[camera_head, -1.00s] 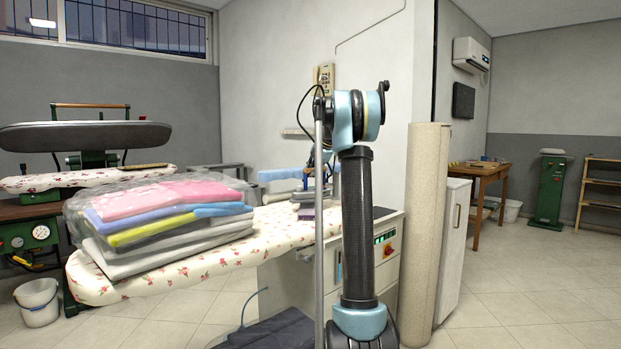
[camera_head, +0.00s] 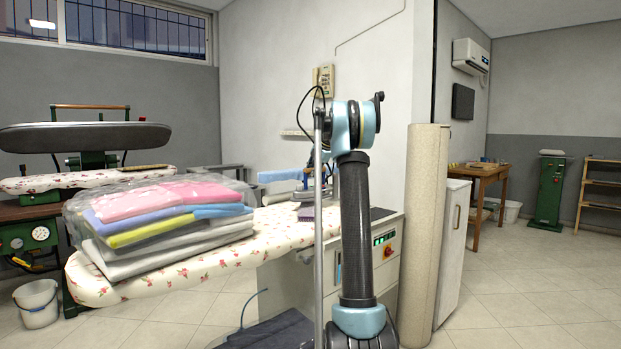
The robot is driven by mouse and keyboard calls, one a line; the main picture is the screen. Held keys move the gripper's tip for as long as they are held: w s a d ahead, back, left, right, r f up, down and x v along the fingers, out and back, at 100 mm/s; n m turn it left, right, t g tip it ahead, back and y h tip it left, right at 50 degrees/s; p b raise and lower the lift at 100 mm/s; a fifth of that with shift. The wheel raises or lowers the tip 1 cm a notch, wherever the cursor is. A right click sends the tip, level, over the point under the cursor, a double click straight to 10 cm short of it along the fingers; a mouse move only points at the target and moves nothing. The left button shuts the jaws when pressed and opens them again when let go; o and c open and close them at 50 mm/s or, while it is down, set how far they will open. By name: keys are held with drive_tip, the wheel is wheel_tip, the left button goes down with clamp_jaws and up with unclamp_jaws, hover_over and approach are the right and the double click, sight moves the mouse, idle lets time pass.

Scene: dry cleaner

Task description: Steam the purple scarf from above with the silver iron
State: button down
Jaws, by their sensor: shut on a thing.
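The purple scarf (camera_head: 305,214) shows as a small patch on the floral ironing board (camera_head: 282,222), left of my arm's pole. The silver iron (camera_head: 303,195) is just above and behind it, small and partly covered. My gripper (camera_head: 309,182) is at the iron's top, mostly hidden behind my own arm and the pole. It is shut on the iron. The iron looks close over the scarf, but I cannot tell whether they touch.
A plastic-wrapped stack of folded laundry (camera_head: 160,215) fills the board's left part. A light blue roll (camera_head: 280,175) is behind the board. A tall beige roll (camera_head: 424,235) stands at right. A green press (camera_head: 85,150) is at far left.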

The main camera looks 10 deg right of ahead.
drive_tip(key=shift+w+d+r, duration=0.1)
drive_tip(key=shift+w+d, duration=0.15)
drive_tip(key=shift+w, duration=0.9)
drive_tip(key=shift+w+d, duration=0.2)
drive_tip(key=shift+w, duration=0.95)
drive_tip(key=shift+r, duration=2.55)
